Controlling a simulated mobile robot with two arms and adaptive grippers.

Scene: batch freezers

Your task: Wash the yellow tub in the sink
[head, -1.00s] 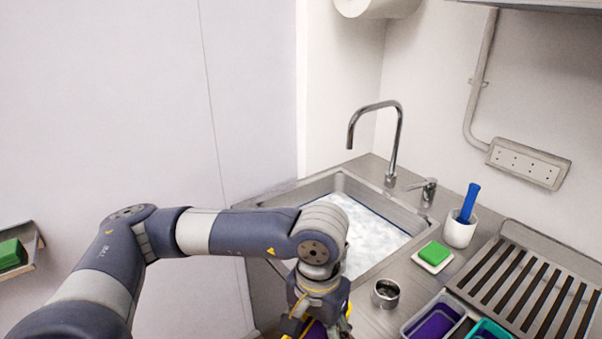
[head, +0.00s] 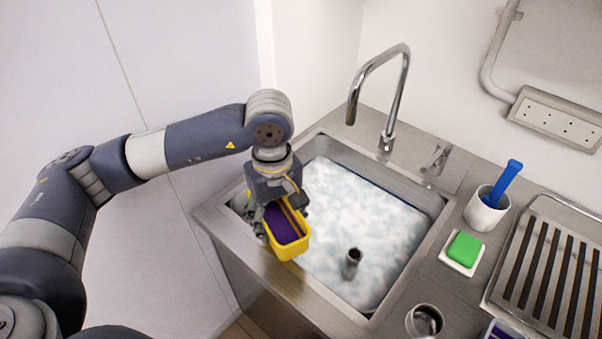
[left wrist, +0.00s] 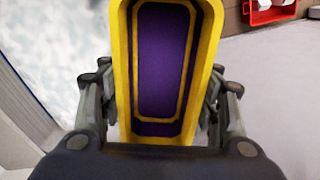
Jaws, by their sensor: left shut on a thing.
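The yellow tub (head: 291,248) has purple inside and is held in my left gripper (head: 278,214). The gripper is shut on it, with fingers on both long sides in the left wrist view (left wrist: 158,115). In that view the tub (left wrist: 118,60) fills the middle, its purple inside facing the camera. In the head view the tub is tilted, over the left front rim of the sink (head: 312,290). The sink is full of foamy white water (head: 365,225). I cannot tell whether the tub touches the water. My right gripper is not in view.
A tall curved tap (head: 405,85) and a lever (head: 437,158) stand behind the sink. A dark upright pipe (head: 352,262) rises from the foam. To the right are a green sponge (head: 465,248), a white cup (head: 484,212) with a blue-handled tool, a metal cup (head: 424,321) and a drain rack (head: 560,250).

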